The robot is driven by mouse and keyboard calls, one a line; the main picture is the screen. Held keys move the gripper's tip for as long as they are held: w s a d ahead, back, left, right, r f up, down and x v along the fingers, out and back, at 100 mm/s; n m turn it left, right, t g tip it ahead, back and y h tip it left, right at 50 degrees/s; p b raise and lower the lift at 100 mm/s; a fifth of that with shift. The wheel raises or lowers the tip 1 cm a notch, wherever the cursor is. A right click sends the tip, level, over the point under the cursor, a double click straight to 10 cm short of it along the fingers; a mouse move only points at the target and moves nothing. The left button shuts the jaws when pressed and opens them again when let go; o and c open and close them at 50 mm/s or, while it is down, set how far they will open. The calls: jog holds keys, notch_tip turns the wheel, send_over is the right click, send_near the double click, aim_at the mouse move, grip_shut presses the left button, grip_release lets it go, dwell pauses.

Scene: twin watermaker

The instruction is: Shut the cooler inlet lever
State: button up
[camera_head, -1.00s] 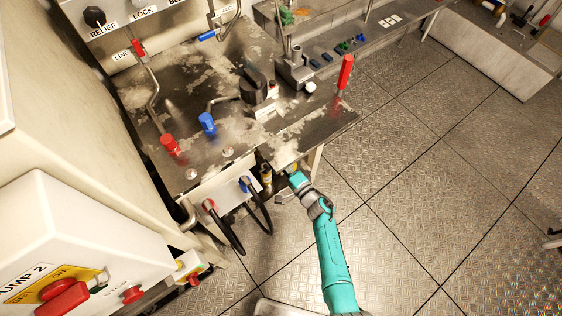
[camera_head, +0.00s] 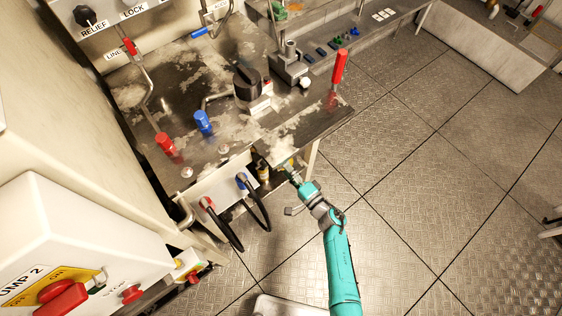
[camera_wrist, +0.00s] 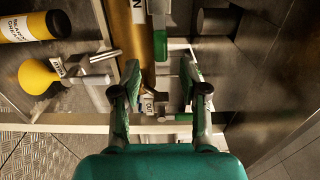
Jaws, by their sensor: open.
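My gripper (camera_head: 290,172) is at the bench's front edge in the head view, with its tip close under the top. A small white label (camera_wrist: 148,104) between the fingers is partly hidden and cannot be fully read. I cannot say for sure which fitting is the cooler inlet lever.
A yellow round bottle (camera_wrist: 37,77) and a black and yellow grease tube (camera_wrist: 33,27) lie left in the wrist view. The bench top (camera_head: 215,75) carries red and blue handles. Dark hoses (camera_head: 259,205) hang left of my arm.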

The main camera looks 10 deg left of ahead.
jog(key=shift+v, duration=2.65)
